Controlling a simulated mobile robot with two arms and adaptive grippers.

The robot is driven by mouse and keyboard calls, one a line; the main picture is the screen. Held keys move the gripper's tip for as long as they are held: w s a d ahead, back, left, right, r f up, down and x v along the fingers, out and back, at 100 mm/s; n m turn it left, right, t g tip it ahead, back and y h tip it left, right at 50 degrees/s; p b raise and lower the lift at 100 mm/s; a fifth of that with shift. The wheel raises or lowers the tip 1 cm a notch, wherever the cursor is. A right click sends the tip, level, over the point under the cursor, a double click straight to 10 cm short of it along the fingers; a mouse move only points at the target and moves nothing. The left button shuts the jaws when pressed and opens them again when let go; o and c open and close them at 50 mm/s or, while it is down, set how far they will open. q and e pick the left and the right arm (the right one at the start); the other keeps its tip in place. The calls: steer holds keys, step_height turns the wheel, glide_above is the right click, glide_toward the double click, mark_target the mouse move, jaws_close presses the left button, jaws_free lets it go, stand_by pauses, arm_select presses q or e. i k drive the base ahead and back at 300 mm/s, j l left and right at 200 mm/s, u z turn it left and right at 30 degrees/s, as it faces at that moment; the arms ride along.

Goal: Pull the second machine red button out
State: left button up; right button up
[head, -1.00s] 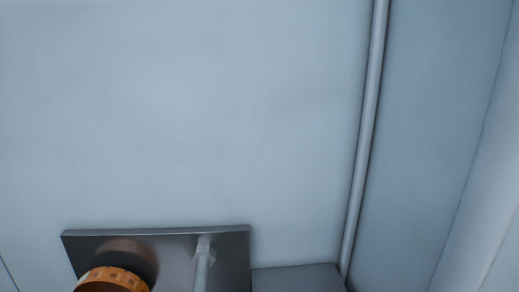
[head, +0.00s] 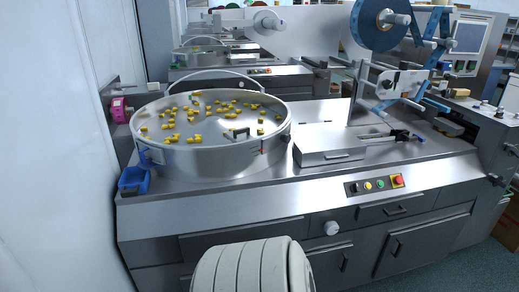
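Neither of my grippers is in view.
A round steel bowl (head: 215,156) with several yellow pieces tops the near machine, a blue bin (head: 133,180) at its left. A blue film reel (head: 372,22) stands upper right. A white wall (head: 45,150) closes the left. Floor (head: 480,270) shows lower right.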

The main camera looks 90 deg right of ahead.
mark_target(398, 180)
steer(key=z, duration=3.7)
